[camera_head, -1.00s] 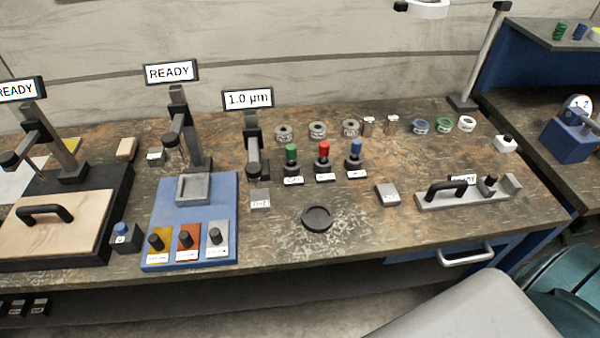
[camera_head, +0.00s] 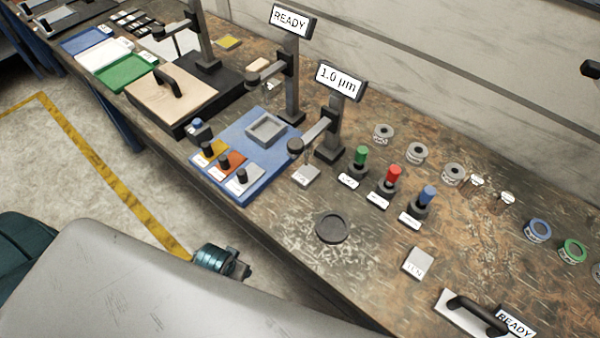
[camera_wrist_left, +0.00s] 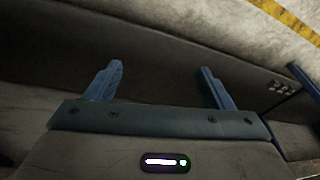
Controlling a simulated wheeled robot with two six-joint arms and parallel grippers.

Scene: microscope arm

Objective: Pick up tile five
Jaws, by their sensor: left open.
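I cannot tell which piece is tile five; no label that I can read says five. Two small silver labelled plates lie on the bench, one near the blue base (camera_head: 305,175) and one right of the black round dish (camera_head: 418,263). Several small dark labelled pieces (camera_head: 135,20) lie at the far left of the bench. In the left wrist view, small dark pieces with pale labels (camera_wrist_left: 281,87) show at the right. My left gripper (camera_wrist_left: 160,76) is open and empty, with grey surfaces ahead of it. My right gripper is not in view.
The blue base (camera_head: 225,186) carries three coloured knobbed plates. Blue, white and green trays (camera_head: 125,73) lie farther left, beside a handled board (camera_head: 178,98). Stands with signs rise behind. The floor has a yellow line (camera_head: 110,180).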

